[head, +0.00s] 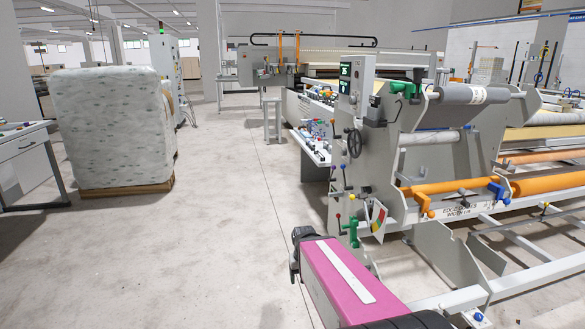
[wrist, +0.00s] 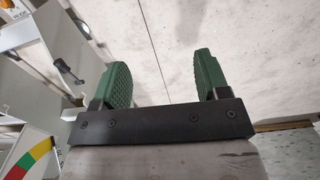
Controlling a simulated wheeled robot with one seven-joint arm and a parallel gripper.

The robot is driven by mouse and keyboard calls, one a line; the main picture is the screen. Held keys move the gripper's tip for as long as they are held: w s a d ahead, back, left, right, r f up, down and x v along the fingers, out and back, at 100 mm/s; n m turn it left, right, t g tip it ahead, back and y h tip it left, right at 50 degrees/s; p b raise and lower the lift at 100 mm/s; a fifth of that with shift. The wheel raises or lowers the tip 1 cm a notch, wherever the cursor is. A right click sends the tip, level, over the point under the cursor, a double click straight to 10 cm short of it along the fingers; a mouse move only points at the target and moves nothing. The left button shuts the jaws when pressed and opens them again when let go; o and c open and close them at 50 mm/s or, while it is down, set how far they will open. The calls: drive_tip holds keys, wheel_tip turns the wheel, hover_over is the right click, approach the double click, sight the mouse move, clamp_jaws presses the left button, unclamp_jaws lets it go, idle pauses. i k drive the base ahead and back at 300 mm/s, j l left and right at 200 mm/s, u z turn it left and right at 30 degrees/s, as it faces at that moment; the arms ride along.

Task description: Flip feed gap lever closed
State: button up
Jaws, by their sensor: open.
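The machine's end frame (head: 375,150) on the right carries several small ball-ended levers. One has a red ball (head: 338,216), and one has a blue ball (head: 343,167). I cannot tell from the pictures which is the feed gap lever, or its position. In the wrist view, a lever with a dark handle (wrist: 66,69) sticks out from a pale panel at the upper left. My gripper (wrist: 163,85) is open and empty, its two green ridged pads apart over bare floor. The lever lies left of the pads, not between them. In the head view my pink arm reaches forward, left of the machine.
A red-yellow-green dial (head: 378,218) is on the frame's lower part; it also shows at the wrist view's lower left (wrist: 30,158). A handwheel (head: 355,143) and rollers (head: 470,95) are above. A wrapped stack (head: 112,130) stands left. The floor between is clear.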

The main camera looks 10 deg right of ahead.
sight(342, 166)
drive_tip(key=i+j+z, duration=0.35)
drive_tip(key=i+j, duration=0.35)
drive_tip(key=i, duration=0.35)
drive_tip(key=i+j+z, duration=0.35)
drive_tip(key=i+j, duration=0.65)
